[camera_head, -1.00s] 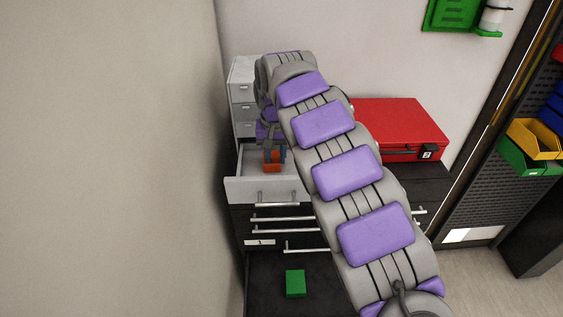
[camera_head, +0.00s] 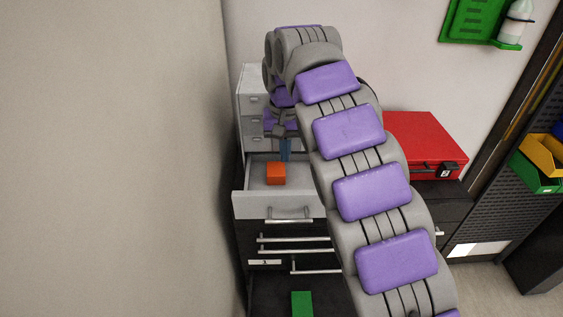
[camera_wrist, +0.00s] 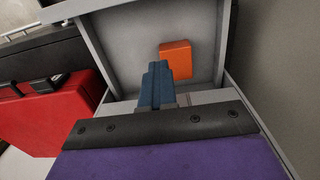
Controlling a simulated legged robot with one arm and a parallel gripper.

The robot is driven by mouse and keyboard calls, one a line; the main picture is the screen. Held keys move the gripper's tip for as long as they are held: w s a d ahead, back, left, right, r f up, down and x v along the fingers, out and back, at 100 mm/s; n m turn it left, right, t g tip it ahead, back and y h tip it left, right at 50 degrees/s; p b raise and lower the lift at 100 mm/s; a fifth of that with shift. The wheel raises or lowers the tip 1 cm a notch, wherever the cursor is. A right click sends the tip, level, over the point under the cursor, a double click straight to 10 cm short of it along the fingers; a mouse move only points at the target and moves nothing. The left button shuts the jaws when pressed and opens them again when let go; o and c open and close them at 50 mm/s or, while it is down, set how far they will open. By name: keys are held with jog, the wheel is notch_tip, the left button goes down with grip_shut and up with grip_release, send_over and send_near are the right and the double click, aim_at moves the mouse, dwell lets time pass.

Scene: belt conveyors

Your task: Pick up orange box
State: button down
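My gripper (camera_head: 286,150) is above and behind the box in the head view, partly hidden by my arm. In the wrist view, its blue fingers (camera_wrist: 158,70) look closed together, with nothing between them. The fingertips are just left of the box, apart from it or barely overlapping in the picture. The light grey drawer (camera_head: 275,205) is pulled out.
A red case (camera_head: 420,142) stands on the dark cabinet to the right. A green box (camera_head: 302,303) lies lower down in front. A small grey drawer unit (camera_head: 252,100) stands behind the open drawer. A plain wall (camera_head: 110,160) closes off the left side.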

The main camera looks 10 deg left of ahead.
jog(key=shift+w+d+r, duration=0.1)
jog(key=shift+d+r, duration=0.2)
jog(key=shift+r, duration=0.25)
jog(key=c, duration=1.7)
grip_release()
jog(key=shift+w+a, duration=0.1)
jog(key=shift+a, duration=0.3)
jog(key=shift+o, duration=1.1)
jog(key=o, duration=0.7)
jog(key=shift+d, duration=0.6)
jog(key=o, duration=0.3)
jog(key=shift+a, duration=0.2)
jog(key=shift+o, duration=0.5)
jog(key=shift+a, duration=0.3)
jog(key=shift+r, duration=0.1)
